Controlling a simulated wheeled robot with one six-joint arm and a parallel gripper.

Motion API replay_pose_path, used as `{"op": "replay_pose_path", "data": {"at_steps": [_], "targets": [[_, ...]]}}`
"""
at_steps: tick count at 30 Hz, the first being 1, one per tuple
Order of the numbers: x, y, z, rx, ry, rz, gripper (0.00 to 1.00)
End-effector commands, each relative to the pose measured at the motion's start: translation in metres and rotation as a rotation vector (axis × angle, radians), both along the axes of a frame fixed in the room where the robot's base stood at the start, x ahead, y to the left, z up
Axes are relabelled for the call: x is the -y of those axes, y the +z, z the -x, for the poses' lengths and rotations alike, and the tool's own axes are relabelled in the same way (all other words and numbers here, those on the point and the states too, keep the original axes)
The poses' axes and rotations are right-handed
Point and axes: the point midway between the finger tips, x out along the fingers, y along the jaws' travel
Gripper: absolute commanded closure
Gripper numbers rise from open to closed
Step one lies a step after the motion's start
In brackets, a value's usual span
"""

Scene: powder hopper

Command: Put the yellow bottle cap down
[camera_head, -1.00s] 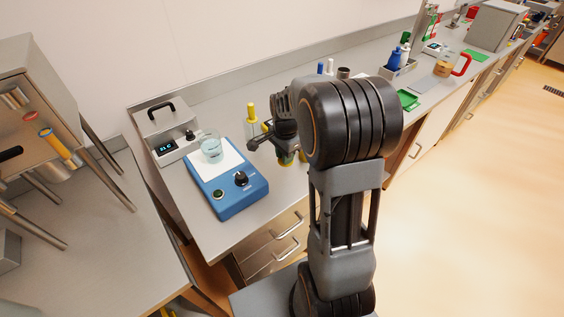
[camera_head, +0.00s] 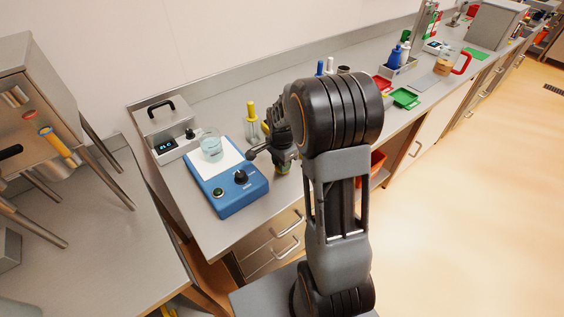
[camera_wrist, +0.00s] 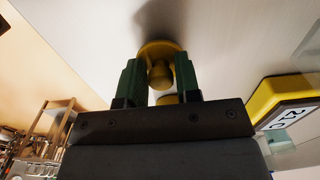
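The yellow bottle cap (camera_wrist: 160,49) shows in the wrist view as a round disc with a narrower knob. My gripper (camera_wrist: 160,78) has its two green fingers on either side of the knob, seemingly shut on it. The disc is close to a pale surface with a shadow; I cannot tell whether it touches. In the head view my gripper (camera_head: 284,166) is low over the bench, right of the blue stirrer, and my arm hides the cap.
The blue stirrer (camera_head: 229,196) carries a glass beaker (camera_head: 211,147). A yellow-topped bottle (camera_head: 251,122) stands behind my gripper. A yellow-edged labelled object (camera_wrist: 284,98) is at the right of the wrist view. Green trays (camera_head: 405,98) lie farther along the bench (camera_head: 235,238).

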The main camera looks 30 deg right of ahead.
Motion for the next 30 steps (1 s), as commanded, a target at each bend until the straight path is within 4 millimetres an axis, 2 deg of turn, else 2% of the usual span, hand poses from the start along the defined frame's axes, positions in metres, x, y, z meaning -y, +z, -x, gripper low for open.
{"op": "replay_pose_path", "data": {"at_steps": [1, 5, 11, 16, 30], "targets": [[0.0, 0.0, 0.0, 0.0, 0.0, 0.0, 0.64], [0.0, 0.0, 0.0, 0.0, 0.0, 0.0, 0.52], [0.0, 0.0, 0.0, 0.0, 0.0, 0.0, 0.51], [0.0, 0.009, -0.001, 0.003, 0.0, 0.0, 0.51], [0.0, 0.093, -0.001, 0.003, 0.0, 0.0, 0.51]]}}
